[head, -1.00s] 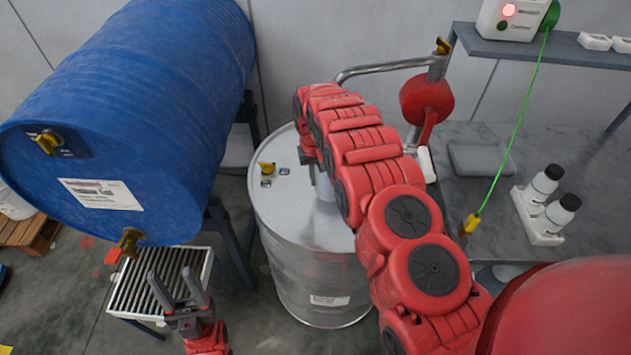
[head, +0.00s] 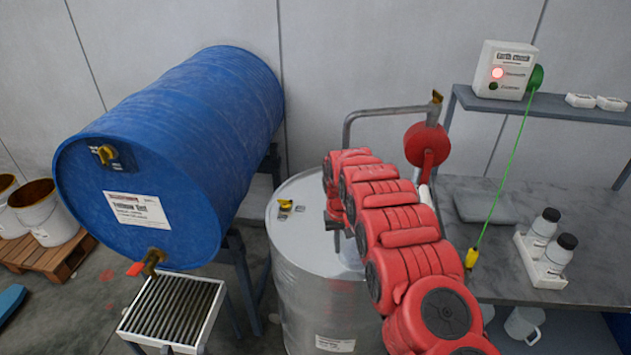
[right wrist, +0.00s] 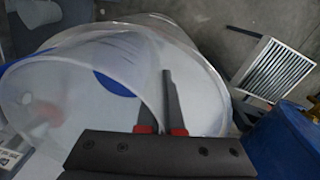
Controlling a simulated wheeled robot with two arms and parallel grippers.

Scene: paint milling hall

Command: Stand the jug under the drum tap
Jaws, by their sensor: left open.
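The blue drum (head: 190,130) lies on its side on a stand, with a brass tap (head: 153,258) low on its end face. A slatted grate (head: 172,308) stands below the tap.
The steel drum (head: 310,290) stands right of the blue drum. A green cable (head: 512,165) runs from a reel to a yellow clamp. The bench (head: 590,220) holds white bottles. A white handled vessel (head: 524,325) is under it. Pails stand on a pallet at left.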

